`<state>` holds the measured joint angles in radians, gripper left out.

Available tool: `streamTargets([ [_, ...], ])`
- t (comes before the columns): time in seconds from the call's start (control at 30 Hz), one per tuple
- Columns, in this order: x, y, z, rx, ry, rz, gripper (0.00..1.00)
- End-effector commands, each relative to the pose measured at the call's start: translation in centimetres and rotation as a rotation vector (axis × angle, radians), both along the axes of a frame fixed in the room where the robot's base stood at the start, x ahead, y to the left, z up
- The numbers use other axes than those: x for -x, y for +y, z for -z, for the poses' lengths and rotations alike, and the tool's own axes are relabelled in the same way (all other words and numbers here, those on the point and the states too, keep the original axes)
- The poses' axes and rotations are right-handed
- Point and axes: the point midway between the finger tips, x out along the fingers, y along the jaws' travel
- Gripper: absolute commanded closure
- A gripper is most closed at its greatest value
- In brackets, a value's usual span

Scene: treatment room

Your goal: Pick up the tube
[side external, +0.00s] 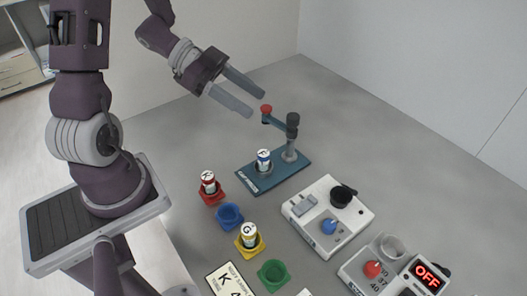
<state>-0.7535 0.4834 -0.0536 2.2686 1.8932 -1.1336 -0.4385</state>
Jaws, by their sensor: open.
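Three small white tubes with coloured bands and letters stand upright. The red-banded tube (208,183) is in a red holder (217,197). The blue-banded tube (263,158) stands on the base of the teal cap press (250,181). The yellow-banded tube (249,233) is in a yellow holder (250,248). Which tube the task means, I cannot tell. My gripper (258,105) is open and empty, in the air above and behind the tubes, near the red knob of the press.
A blue holder (229,215) and a green holder (273,274) look empty. A white device with a blue knob (328,226) and another with a red knob (373,269) and an "OFF" display (428,276) stand at the right. A lettered card (228,281) lies in front. The back right of the table is clear.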

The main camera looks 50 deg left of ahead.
Motion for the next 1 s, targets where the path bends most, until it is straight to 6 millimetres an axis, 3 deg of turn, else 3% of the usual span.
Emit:
streamTargets([
  [0.03,0.1,-0.1,2.3,0.011,0.013,-0.004,0.46],
  [0.2,0.1,-0.1,10.1,0.008,0.010,-0.004,0.46],
  [0.33,0.0,0.0,14.5,0.003,0.003,-0.002,0.46],
  [0.57,-0.9,-1.3,16.7,-0.002,-0.002,0.001,0.46],
  [0.83,-3.3,-4.8,18.7,-0.002,-0.003,0.003,0.46],
  [1.0,-3.8,-5.2,18.9,-0.003,-0.005,0.000,0.46],
])
